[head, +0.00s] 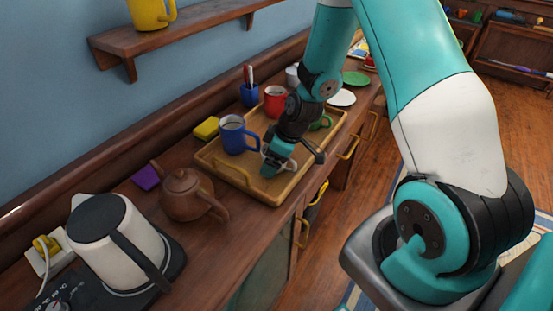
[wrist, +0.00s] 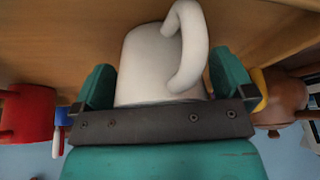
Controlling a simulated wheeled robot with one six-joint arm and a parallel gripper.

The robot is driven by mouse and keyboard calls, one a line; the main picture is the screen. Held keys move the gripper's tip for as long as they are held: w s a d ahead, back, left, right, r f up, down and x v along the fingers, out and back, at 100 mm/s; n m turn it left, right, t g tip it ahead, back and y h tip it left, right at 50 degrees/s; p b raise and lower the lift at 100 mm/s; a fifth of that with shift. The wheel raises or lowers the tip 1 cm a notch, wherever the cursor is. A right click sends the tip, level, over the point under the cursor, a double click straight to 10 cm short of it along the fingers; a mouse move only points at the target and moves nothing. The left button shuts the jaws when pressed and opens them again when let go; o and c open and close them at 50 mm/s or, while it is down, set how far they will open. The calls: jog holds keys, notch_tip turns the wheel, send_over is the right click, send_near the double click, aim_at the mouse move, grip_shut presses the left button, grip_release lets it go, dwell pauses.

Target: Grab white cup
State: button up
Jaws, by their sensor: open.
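The white cup (wrist: 145,62) fills the middle of the wrist view, with its handle (wrist: 194,45) at the upper right. The two teal fingers of my gripper (wrist: 163,82) stand on either side of it, apart, with the cup between them. A narrow gap seems to show on each side, but I cannot tell whether either finger touches it. In the head view, my gripper (head: 285,158) is low over the front part of the wooden tray (head: 238,177) and hides most of the white cup.
The tray also holds a blue mug (head: 234,137), a red mug (head: 275,100) and a green cup (head: 321,122). A brown teapot (head: 185,195) and a white kettle (head: 120,245) stand nearer on the counter. A yellow sponge (head: 206,128) lies behind the tray.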

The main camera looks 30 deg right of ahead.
jog(key=c, duration=1)
jog(key=shift+o, duration=0.2)
jog(key=shift+r, duration=0.1)
